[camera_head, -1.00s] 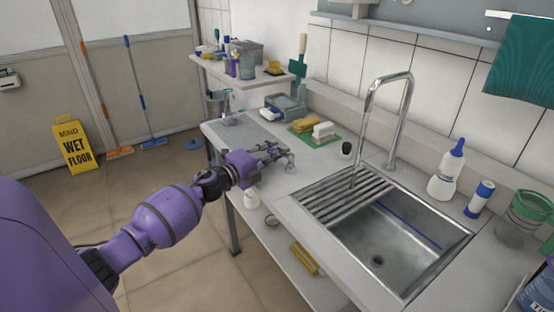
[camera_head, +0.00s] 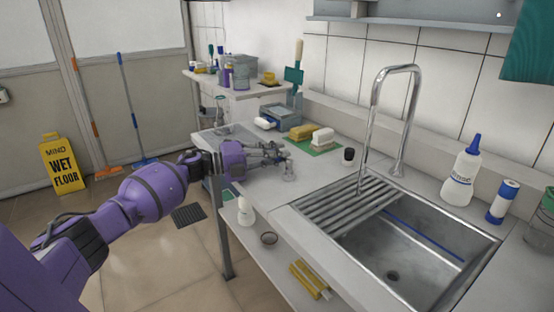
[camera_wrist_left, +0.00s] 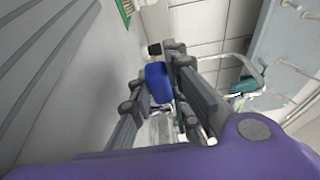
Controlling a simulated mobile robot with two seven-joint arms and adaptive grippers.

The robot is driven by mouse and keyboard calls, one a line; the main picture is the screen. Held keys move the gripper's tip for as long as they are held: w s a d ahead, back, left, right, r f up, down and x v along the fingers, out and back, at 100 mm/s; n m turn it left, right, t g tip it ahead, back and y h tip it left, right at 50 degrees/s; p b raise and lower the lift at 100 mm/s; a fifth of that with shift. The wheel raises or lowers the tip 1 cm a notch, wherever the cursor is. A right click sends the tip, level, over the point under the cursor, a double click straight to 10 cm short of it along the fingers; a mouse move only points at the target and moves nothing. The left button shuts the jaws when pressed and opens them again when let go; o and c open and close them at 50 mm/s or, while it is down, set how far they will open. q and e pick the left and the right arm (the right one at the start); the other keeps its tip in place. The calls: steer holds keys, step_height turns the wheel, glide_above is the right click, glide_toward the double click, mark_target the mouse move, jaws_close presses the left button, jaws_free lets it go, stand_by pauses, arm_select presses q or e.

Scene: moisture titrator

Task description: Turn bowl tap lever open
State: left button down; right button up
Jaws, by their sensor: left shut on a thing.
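My left gripper (camera_head: 282,156) reaches in from the left, low over the counter to the left of the sink. A small clear glass piece (camera_head: 288,172) is at its fingertips. In the left wrist view the gripper's dark fingers (camera_wrist_left: 160,75) are closed around a small blue piece (camera_wrist_left: 158,84), which I take to be the tap lever; the fingers hide part of it. I cannot tell its turn angle. The tall chrome tap (camera_head: 405,110) stands behind the steel sink (camera_head: 420,285), with no lever visible on it. My right gripper is not in view.
A wash bottle (camera_head: 462,178) stands right of the tap. A lower shelf (camera_head: 275,265) holds small items. A wet floor sign (camera_head: 62,164) stands at left.

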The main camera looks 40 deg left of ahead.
arm_select(q)
steer(key=c, duration=1.6)
jaws_free()
steer(key=shift+c, duration=0.2)
steer(key=v, duration=1.2)
steer(key=shift+a, duration=0.1)
